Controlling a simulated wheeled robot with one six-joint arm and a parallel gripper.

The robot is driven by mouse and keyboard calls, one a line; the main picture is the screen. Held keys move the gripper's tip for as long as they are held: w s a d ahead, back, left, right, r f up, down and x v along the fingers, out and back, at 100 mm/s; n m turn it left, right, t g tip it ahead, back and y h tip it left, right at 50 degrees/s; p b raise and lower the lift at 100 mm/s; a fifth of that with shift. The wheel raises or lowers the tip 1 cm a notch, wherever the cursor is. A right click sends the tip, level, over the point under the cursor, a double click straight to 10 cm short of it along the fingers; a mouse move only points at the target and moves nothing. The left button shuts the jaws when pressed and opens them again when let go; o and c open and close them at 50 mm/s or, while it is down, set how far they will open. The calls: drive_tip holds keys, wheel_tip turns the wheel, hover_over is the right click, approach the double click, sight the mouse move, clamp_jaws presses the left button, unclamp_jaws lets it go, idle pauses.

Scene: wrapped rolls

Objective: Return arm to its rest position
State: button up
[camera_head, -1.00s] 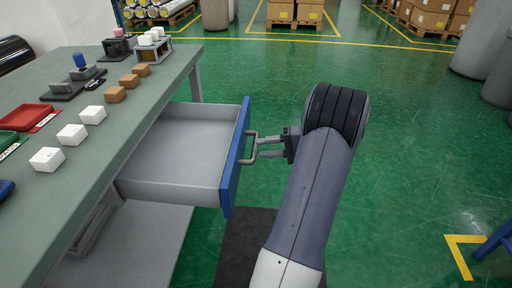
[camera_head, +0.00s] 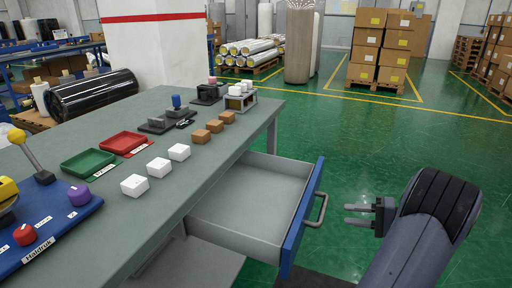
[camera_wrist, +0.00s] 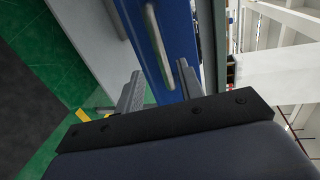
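My gripper (camera_head: 347,214) is open and empty, to the right of the drawer's grey handle (camera_head: 319,211), with a gap between fingertips and handle. In the wrist view my gripper's two fingers (camera_wrist: 158,70) stand apart, and the handle (camera_wrist: 158,42) shows ahead of them on the blue drawer front (camera_wrist: 183,30). The drawer (camera_head: 262,190) is pulled out from the workbench and looks empty inside.
The green workbench (camera_head: 110,235) on the left carries white blocks (camera_head: 159,167), brown blocks, red and green trays (camera_head: 88,163) and a control box with a lever. Boxed pallets (camera_head: 380,50) stand far back.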

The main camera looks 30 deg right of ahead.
sight(321, 209)
drive_tip(key=b+x, duration=0.1)
drive_tip(key=x, duration=0.8)
drive_tip(key=shift+w+a, duration=0.25)
drive_tip(key=shift+w, duration=0.1)
